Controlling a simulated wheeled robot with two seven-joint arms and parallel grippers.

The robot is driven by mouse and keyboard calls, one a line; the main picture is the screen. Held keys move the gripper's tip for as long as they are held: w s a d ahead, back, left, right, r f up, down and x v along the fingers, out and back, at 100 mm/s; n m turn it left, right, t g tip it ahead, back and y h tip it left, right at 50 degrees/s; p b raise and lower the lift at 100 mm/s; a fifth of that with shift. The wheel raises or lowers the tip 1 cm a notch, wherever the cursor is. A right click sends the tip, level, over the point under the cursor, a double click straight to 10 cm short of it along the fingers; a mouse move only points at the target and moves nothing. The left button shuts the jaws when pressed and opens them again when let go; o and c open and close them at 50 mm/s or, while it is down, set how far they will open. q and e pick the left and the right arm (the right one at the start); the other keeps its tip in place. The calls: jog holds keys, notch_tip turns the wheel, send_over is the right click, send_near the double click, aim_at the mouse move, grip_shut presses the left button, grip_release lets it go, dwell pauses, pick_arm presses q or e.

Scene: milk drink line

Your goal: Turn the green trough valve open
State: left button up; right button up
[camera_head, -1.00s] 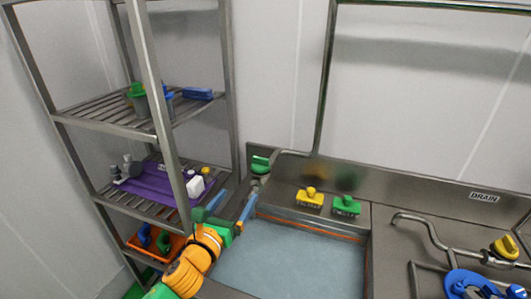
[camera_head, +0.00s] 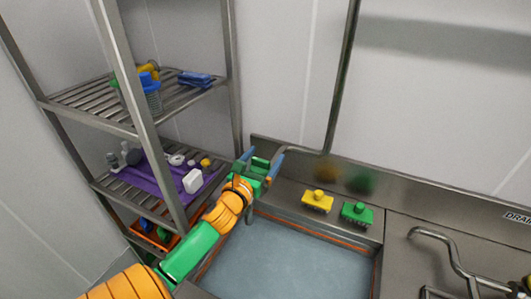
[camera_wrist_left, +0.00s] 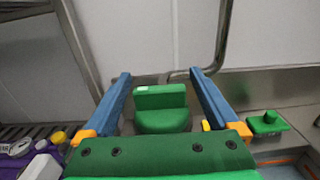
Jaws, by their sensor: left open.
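The green trough valve (camera_head: 260,162) is at the back left corner of the steel trough, at the pipe. In the left wrist view its green handle, a raised bar on a round base (camera_wrist_left: 162,118), stands between my two blue fingers, with gaps on both sides. My left gripper (camera_head: 261,157) is open and reaches to the valve, its fingers on either side. It also shows in the left wrist view (camera_wrist_left: 160,74). The gripper partly hides the valve in the head view. My right gripper is not in view.
A yellow brush (camera_head: 318,202) and a green brush (camera_head: 357,213) sit on the trough's back ledge, right of the valve. A steel rack (camera_head: 96,118) with a purple mat (camera_head: 158,187) stands at left. A metal pipe (camera_head: 343,90) rises behind the trough.

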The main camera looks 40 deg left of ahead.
pick_arm(q)
jog(key=shift+x, duration=0.8)
jog(key=shift+s+f, duration=0.1)
jog(key=shift+s, duration=0.05)
jog(key=shift+s+d, duration=0.1)
jog(key=c, duration=1.4)
